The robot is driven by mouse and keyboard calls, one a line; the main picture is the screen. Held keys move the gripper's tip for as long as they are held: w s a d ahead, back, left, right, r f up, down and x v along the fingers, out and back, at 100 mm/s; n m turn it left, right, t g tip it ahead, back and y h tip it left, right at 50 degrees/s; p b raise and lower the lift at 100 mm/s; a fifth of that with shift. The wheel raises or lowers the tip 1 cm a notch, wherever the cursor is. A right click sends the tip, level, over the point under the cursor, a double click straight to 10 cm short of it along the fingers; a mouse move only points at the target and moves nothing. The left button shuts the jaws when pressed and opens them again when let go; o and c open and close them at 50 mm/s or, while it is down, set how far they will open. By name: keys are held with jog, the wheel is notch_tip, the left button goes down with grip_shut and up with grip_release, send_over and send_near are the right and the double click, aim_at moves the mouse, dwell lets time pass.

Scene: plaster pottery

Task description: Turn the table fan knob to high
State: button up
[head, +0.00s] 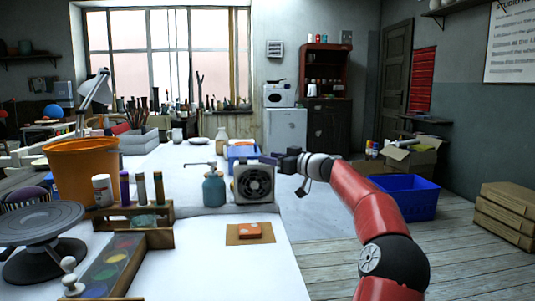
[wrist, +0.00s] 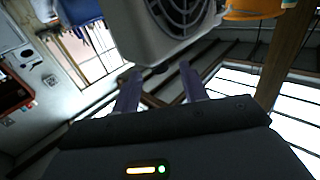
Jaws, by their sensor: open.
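The table fan (head: 254,183) is a small pale box with a dark round grille. It stands upright on the white table, right of a teal spray bottle. In the wrist view the fan (wrist: 178,22) fills the top middle, tilted by the camera. A small dark knob-like piece (wrist: 160,69) shows at its edge, between my fingertips in the picture. Its setting cannot be read. My gripper (wrist: 158,82) is open, with nothing between its fingers; contact with the knob cannot be told. In the head view my gripper (head: 272,158) is at the fan's upper right.
The teal spray bottle (head: 214,188) stands close left of the fan. A blue bin (head: 242,152) is behind it. An orange box (head: 250,230) lies on a brown board in front. An orange bucket (head: 82,170) stands at left. The table's right side is mostly clear.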

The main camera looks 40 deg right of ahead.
jog(key=shift+x, duration=1.05)
jog(key=shift+c, duration=0.3)
grip_shut()
